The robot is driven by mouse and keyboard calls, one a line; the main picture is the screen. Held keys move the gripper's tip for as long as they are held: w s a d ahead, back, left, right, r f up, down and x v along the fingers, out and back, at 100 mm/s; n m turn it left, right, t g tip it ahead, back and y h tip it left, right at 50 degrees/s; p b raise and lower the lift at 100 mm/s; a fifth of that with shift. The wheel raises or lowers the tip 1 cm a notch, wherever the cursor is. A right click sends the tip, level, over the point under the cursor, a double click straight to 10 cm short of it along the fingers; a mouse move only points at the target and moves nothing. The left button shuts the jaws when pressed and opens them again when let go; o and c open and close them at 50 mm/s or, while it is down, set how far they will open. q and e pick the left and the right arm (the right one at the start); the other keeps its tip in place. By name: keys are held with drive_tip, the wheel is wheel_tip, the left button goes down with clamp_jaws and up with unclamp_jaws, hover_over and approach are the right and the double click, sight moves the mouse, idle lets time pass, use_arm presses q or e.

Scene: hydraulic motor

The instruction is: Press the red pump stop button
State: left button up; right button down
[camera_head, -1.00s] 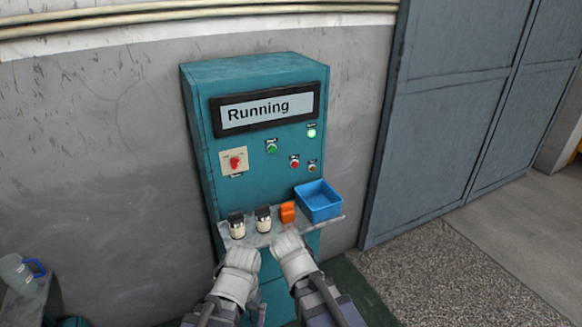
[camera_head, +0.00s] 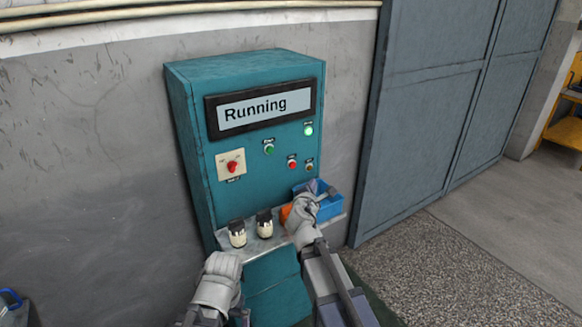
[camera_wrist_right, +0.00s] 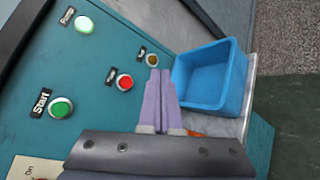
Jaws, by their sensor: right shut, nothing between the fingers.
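The red button (camera_head: 292,163), which I take to be the stop button, is on the front of the teal cabinet (camera_head: 250,190), below and right of the green Start button (camera_head: 268,149). It also shows in the right wrist view (camera_wrist_right: 125,83), left of my right fingertips. My right gripper (camera_head: 322,188) is shut and empty, in front of the panel's lower right, near the blue bin. In the right wrist view its purple fingers (camera_wrist_right: 160,72) are together and appear apart from the red button. My left gripper (camera_head: 220,270) is low, below the shelf; its fingers are hidden.
The display (camera_head: 262,106) reads "Running" and a green lamp (camera_head: 308,130) is lit. A red rotary switch (camera_head: 232,167) is at left; a small brown button (camera_head: 309,167) is at right. The shelf holds two jars (camera_head: 237,234), a partly hidden orange object and a blue bin (camera_head: 330,209).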

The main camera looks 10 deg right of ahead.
sight(293, 165)
drive_tip(key=shift+w, duration=0.1)
drive_tip(key=shift+w+a, duration=0.5)
drive_tip(key=shift+w, duration=0.85)
drive_tip(key=shift+w+a, duration=0.5)
drive_tip(key=shift+w, duration=0.8)
drive_tip(key=shift+w+a, duration=0.5)
drive_tip(key=shift+w, duration=0.85)
drive_tip(key=shift+w, duration=0.2)
drive_tip(key=shift+w+a, duration=0.15)
drive_tip(key=shift+w, duration=0.05)
drive_tip(key=shift+w+a, duration=0.15)
drive_tip(key=shift+w, duration=0.2)
drive_tip(key=shift+s, duration=0.1)
drive_tip(key=shift+s+d, duration=0.3)
drive_tip(key=shift+s, duration=0.35)
